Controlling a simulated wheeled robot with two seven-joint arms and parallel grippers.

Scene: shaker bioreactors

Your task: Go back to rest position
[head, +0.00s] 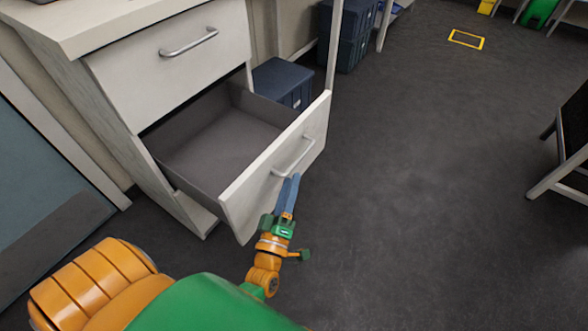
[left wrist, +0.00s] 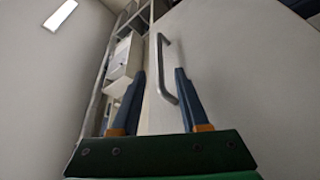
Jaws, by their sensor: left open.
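My left gripper (head: 290,190) reaches in from the lower left in the head view, with its blue fingers at the handle (head: 294,157) of the lower drawer (head: 275,175). That drawer is pulled well out and its grey inside looks empty. In the left wrist view the left gripper (left wrist: 159,95) is open, with its two blue fingers apart. The silver handle (left wrist: 164,72) shows between and beyond the fingers there; whether they touch it I cannot tell. My right gripper is in neither view.
The white cabinet (head: 170,75) has a shut upper drawer with a handle (head: 189,43). Dark blue boxes (head: 283,82) stand behind it. A black board on a white stand (head: 572,135) is at the right. The dark floor (head: 430,200) between is clear.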

